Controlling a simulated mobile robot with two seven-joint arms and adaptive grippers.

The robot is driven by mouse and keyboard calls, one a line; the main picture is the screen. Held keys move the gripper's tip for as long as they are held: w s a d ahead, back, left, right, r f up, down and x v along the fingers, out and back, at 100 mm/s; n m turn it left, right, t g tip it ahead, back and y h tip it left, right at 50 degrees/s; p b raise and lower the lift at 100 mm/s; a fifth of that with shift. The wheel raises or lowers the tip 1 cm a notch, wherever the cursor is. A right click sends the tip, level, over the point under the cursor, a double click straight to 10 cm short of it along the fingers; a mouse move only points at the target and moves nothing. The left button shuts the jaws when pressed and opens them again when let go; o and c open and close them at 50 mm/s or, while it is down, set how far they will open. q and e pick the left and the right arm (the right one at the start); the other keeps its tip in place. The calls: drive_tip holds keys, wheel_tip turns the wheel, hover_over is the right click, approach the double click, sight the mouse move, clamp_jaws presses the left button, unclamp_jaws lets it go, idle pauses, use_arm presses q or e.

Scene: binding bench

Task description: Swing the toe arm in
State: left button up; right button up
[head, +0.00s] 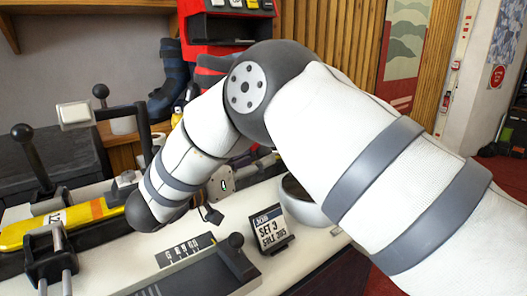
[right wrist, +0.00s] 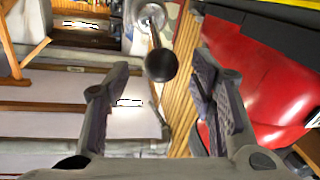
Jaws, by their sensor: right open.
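On the bench in the head view, a dark arm with a white block (head: 75,114) at its end reaches left from an upright post; I cannot be sure that it is the toe arm. A yellow ski (head: 68,222) lies below it in black clamps (head: 48,262). My right gripper (head: 210,205) is mostly hidden behind my forearm. In the right wrist view its fingers (right wrist: 162,72) are spread, with a black ball knob (right wrist: 160,65) on a metal rod seen between them, not gripped. My left gripper is not in view.
A lever with a black knob (head: 22,133) stands at the left. A dark scale slide (head: 205,275) lies at the bench front. A ski boot (head: 170,82) and red stand (head: 195,28) are behind.

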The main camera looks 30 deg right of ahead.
sight(258, 157)
drive_tip(key=shift+x, duration=2)
clamp_jaws()
drive_tip(key=shift+w, duration=0.1)
